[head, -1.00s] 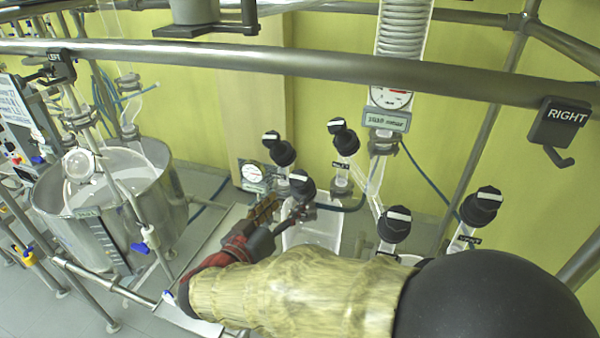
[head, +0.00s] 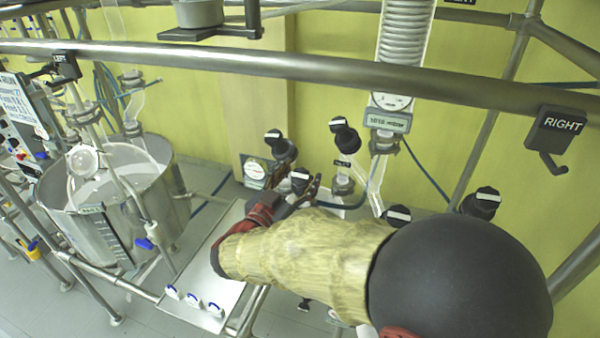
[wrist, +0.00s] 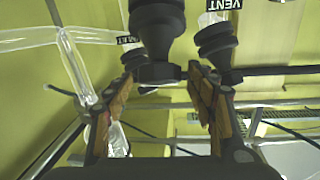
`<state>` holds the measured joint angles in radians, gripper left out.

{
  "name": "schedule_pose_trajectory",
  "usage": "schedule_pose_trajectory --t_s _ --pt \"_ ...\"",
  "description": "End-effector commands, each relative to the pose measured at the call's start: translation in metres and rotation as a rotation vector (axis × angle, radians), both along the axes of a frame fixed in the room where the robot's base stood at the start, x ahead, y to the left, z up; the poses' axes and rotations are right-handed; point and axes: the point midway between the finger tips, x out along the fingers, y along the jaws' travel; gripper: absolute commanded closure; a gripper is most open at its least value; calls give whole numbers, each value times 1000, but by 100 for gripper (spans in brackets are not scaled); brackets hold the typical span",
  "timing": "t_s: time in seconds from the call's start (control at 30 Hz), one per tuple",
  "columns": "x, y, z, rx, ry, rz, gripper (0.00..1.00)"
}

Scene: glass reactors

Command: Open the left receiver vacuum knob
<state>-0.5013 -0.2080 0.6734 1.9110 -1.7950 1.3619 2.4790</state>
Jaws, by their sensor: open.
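Several black knobs with white bars on top stand on glass necks in the head view, including a front-left knob (head: 301,180), a back-left knob (head: 274,137) and a middle knob (head: 338,125). My gripper (head: 298,194) is at the front-left knob, partly hidden by my arm. In the wrist view my open gripper (wrist: 160,84) has its fingers apart, with a black knob (wrist: 157,30) in line between the fingertips. I see no clear contact. Another knob (wrist: 217,42) beside it is labelled VENT. The label (wrist: 127,40) by the nearer knob is partly hidden, so I cannot tell which knob is vacuum.
A thick steel rail (head: 300,65) crosses above the knobs. A gauge display (head: 388,121) hangs beneath a coiled condenser (head: 405,45). A metal vessel (head: 175,205) stands at left. A flat steel tray (head: 190,277) lies below my arm. Glass tubing (wrist: 74,62) is near the left finger.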

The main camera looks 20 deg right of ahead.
Motion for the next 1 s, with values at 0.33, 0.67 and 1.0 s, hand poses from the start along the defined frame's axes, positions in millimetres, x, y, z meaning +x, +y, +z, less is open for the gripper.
schedule_pose_trajectory --t_s 0.33,0.67,1.0 --pt "3 -3 -1 1 1 0 45" --pt "3 -3 -1 0 1 0 64" --pt "3 -3 -1 0 1 0 83"
